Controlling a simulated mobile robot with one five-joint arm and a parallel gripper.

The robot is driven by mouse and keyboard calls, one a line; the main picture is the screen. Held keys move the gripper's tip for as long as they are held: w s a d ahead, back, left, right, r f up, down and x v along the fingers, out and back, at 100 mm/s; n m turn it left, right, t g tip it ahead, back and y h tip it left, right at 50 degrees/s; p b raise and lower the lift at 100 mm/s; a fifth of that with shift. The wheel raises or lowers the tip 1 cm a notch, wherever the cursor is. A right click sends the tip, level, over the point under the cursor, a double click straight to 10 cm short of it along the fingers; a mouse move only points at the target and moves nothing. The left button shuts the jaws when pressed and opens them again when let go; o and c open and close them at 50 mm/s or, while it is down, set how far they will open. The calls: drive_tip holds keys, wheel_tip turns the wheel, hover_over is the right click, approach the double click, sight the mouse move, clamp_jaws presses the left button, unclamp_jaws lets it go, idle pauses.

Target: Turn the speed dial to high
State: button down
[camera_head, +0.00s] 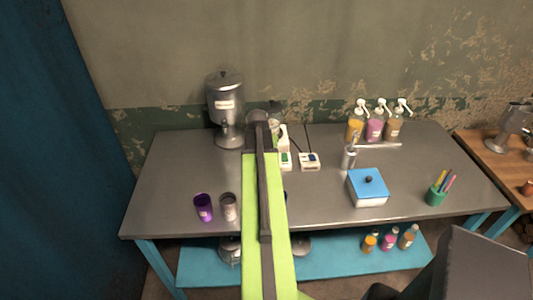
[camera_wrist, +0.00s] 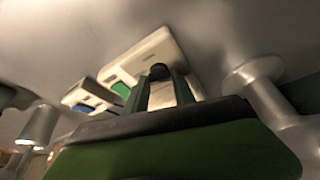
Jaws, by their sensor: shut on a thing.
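The speed dial (camera_wrist: 158,70) is a small dark round knob on a cream control box (camera_wrist: 160,47) in the wrist view. My gripper (camera_wrist: 161,76) is shut on the dial, with its two dark green fingers around the knob. The same box has a lit green switch (camera_wrist: 121,90). In the head view the box with the green switch (camera_head: 286,162) shows just right of my arm's end. My arm hides the dial and fingertips there. I cannot read any dial marking.
A second white box with a blue switch (camera_head: 309,161) stands right beside it. A steel dispenser (camera_head: 225,105) stands left. Purple (camera_head: 203,207) and grey (camera_head: 228,207) cups are at the front left. A blue-lidded box (camera_head: 367,187) and pump bottles (camera_head: 375,126) are right.

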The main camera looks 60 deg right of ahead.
drive_tip(key=m, duration=0.2)
drive_tip(key=m+g, duration=0.1)
drive_tip(key=shift+w+a+m, duration=0.1)
drive_tip(key=shift+w+m, duration=0.25)
drive_tip(key=shift+m, duration=0.05)
drive_tip(key=m+g, duration=0.1)
drive_tip(key=m, duration=0.2)
drive_tip(key=shift+w+m+g, duration=0.15)
drive_tip(key=shift+m+g, duration=0.15)
drive_tip(key=shift+g, duration=0.1)
drive_tip(key=m+g+y, duration=0.1)
drive_tip(key=m, duration=0.2)
drive_tip(key=shift+w, duration=0.15)
drive_tip(key=shift+d+m+g+y, duration=0.2)
drive_tip(key=shift+m+g+y, duration=0.25)
drive_tip(key=shift+m, duration=1.25)
drive_tip(key=c, duration=1.1)
unclamp_jaws()
drive_tip(key=shift+w, duration=0.1)
drive_tip(key=shift+o, duration=0.3)
